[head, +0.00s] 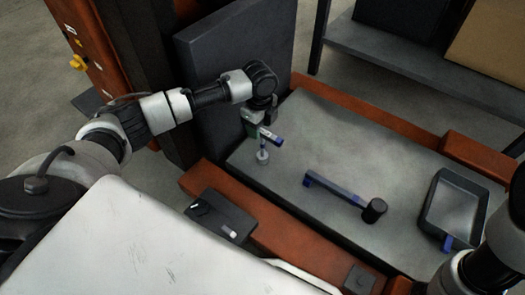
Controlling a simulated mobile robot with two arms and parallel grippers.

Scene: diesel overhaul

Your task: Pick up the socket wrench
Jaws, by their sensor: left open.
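A long tool with a grey and blue handle and a thick black round head lies on the grey bench top; I take it to be the socket wrench (338,190), though its shape also resembles a mallet. My left gripper (265,137) is open above the left part of the bench, to the left of this tool and apart from it. A small metal piece with a round foot (263,157) shows just below the left gripper; whether they touch is unclear. My right arm shows at the lower right, and its gripper is outside the picture.
A dark tray (455,210) sits at the right of the grey bench top (330,135), with a blue piece (447,242) at its near edge. Orange-brown beams (400,124) border the bench. A dark upright panel (238,70) stands behind my left arm. A shelf (420,65) stands behind.

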